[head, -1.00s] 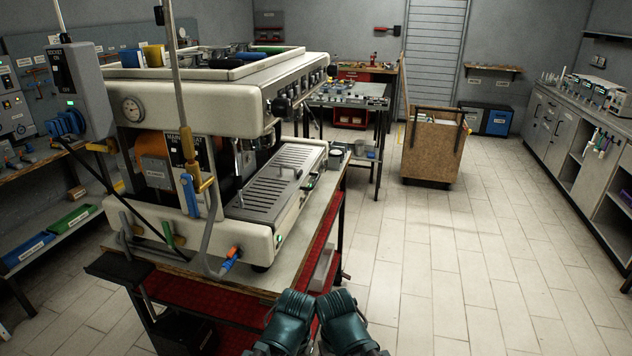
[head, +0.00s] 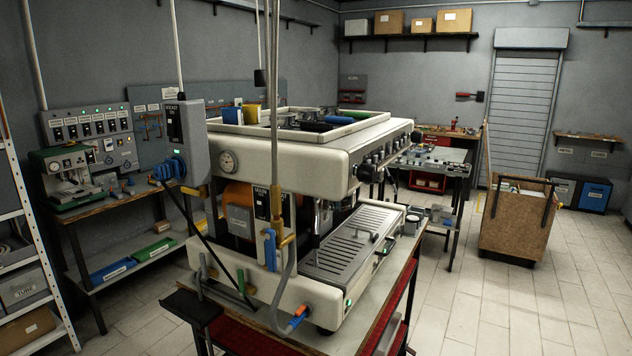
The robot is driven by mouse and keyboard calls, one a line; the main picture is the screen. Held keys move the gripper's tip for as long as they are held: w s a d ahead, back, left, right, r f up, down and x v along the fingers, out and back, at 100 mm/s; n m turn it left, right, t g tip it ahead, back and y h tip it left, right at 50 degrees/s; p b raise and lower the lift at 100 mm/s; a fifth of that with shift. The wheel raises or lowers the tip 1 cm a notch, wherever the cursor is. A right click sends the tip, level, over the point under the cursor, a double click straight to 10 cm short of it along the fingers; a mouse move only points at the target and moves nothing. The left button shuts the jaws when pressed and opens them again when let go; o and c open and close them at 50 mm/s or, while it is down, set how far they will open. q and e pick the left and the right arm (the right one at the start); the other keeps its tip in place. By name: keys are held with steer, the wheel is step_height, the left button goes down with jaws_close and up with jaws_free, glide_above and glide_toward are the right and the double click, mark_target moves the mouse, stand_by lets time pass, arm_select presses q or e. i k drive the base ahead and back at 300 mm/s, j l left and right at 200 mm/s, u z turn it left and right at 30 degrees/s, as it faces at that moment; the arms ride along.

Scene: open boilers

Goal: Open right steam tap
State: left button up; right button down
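The cream espresso machine (head: 290,150) stands on a bench in the middle of the head view, its front facing right. A large dark knob (head: 367,173) sits at the near end of its front edge. Several smaller dark knobs (head: 397,144) run along that edge toward the far end. They are too small to tell which is the right steam tap, or whether it is open. Below them is the slotted drip tray (head: 352,240). Neither of my grippers shows in the head view.
The machine's bench (head: 375,290) has a red lower shelf. Hoses and a blue-handled valve (head: 270,249) are on its near side. A wooden crate (head: 514,225) stands on the floor at right. A socket box (head: 187,135) hangs at left.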

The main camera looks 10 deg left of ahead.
mark_target(416, 136)
steer(key=i+l+z, duration=0.1)
steer(key=i+l, duration=0.25)
steer(key=l, duration=0.25)
steer(key=i+l, duration=0.4)
steer(key=l, duration=0.15)
steer(key=i+l+z, duration=0.15)
steer(key=i+l, duration=0.25)
steer(key=l, duration=0.2)
